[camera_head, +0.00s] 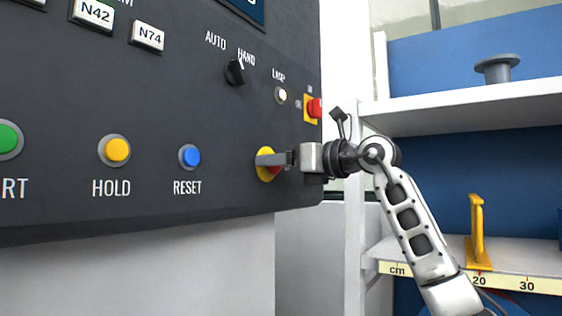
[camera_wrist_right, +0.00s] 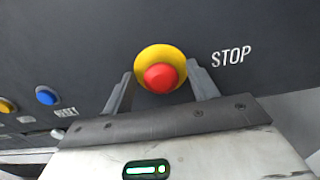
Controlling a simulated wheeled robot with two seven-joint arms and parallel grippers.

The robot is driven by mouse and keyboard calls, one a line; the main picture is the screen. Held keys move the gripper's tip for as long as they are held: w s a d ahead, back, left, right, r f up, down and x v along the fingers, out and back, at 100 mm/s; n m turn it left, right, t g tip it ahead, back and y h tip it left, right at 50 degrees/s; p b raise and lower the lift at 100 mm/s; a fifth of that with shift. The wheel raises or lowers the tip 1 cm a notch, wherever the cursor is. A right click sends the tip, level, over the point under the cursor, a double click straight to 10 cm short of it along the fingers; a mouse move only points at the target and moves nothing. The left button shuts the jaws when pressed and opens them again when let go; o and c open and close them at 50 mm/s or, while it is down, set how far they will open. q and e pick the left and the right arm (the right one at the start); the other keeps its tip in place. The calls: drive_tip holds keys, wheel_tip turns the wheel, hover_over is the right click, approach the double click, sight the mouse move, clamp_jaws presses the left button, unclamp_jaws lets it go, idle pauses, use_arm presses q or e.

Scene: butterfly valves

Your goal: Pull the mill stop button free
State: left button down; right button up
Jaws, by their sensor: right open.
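The mill stop button is a red mushroom head on a yellow round base. In the right wrist view the red head (camera_wrist_right: 161,77) sits between my right gripper's two fingers (camera_wrist_right: 161,92), with "STOP" printed to its right. The fingers are apart, one on each side, and I see dark gaps between them and the red head. In the head view the button's yellow base (camera_head: 265,157) shows at the panel's lower right, and my right gripper (camera_head: 277,159) reaches it from the right, hiding much of the red head. My left gripper is not in view.
The dark panel (camera_head: 120,235) also carries a blue RESET button (camera_head: 189,156), a yellow HOLD button (camera_head: 117,150), a black AUTO/HAND knob (camera_head: 235,71) and a red switch (camera_head: 314,108) on yellow. A white shelf (camera_head: 470,101) with a grey flanged part (camera_head: 497,68) stands right.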

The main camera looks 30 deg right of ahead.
clamp_jaws()
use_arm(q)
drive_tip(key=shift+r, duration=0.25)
use_arm(e)
drive_tip(key=shift+s+d, duration=0.2)
drive_tip(key=shift+s, duration=0.2)
drive_tip(key=shift+c, duration=1.2)
unclamp_jaws()
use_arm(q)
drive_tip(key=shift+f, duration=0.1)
use_arm(e)
drive_tip(key=shift+o, duration=1.2)
drive_tip(key=shift+s, duration=0.1)
use_arm(q)
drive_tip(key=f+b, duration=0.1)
drive_tip(key=b, duration=0.2)
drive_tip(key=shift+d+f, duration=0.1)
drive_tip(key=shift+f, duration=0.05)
use_arm(e)
drive_tip(key=v, duration=1.6)
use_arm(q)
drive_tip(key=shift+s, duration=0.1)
use_arm(e)
drive_tip(key=shift+f, duration=0.1)
